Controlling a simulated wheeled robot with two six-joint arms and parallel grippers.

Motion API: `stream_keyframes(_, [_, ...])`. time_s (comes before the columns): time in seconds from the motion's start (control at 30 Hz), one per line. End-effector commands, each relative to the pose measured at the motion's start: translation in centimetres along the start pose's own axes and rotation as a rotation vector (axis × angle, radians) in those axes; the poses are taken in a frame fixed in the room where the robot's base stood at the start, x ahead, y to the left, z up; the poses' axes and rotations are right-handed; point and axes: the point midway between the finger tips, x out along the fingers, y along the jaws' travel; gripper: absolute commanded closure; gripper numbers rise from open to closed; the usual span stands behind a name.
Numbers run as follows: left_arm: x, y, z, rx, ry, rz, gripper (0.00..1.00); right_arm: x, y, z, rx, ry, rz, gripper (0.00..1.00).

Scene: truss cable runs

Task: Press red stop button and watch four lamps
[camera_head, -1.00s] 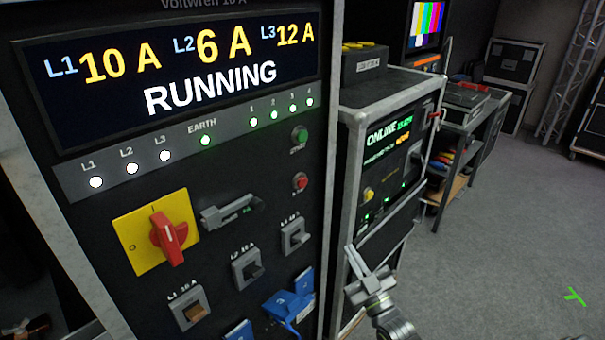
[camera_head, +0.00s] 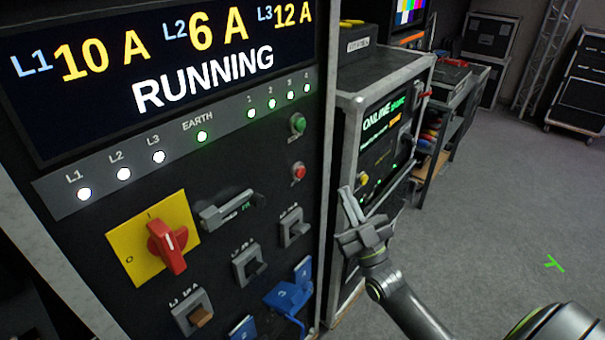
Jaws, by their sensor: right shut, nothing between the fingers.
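The red stop button (camera_head: 299,171) is on the right side of the black power panel (camera_head: 225,295), below a green button (camera_head: 298,124). The four numbered lamps (camera_head: 279,98) above it are lit green. The display (camera_head: 180,60) reads RUNNING, with L1 10 A, L2 6 A and L3 12 A. My right gripper (camera_head: 347,203) is shut and empty, to the right of the panel's edge, lower than the red button and apart from it. My left gripper is out of view.
A red rotary switch (camera_head: 168,247) on a yellow plate, several breakers (camera_head: 248,266) and blue connectors (camera_head: 290,295) project from the panel. The L1, L2, L3 lamps (camera_head: 121,173) glow white and the EARTH lamp (camera_head: 202,136) green. A second rack (camera_head: 385,80) stands behind my right gripper.

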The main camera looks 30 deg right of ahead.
Motion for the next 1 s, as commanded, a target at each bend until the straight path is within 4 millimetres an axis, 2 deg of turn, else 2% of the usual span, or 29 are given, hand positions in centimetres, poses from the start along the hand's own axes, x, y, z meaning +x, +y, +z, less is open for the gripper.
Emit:
stream_keyframes(0.3, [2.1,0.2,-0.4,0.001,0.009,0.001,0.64,2.9,-2.3,2.4,0.001,0.003,0.002,1.0])
stream_keyframes(0.53, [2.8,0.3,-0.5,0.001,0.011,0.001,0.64,4.8,-3.6,3.6,0.001,0.002,0.001,1.0])
stream_keyframes(1.0, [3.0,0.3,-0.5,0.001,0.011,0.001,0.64,5.6,-4.1,4.1,0.0,-0.001,0.0,1.0])
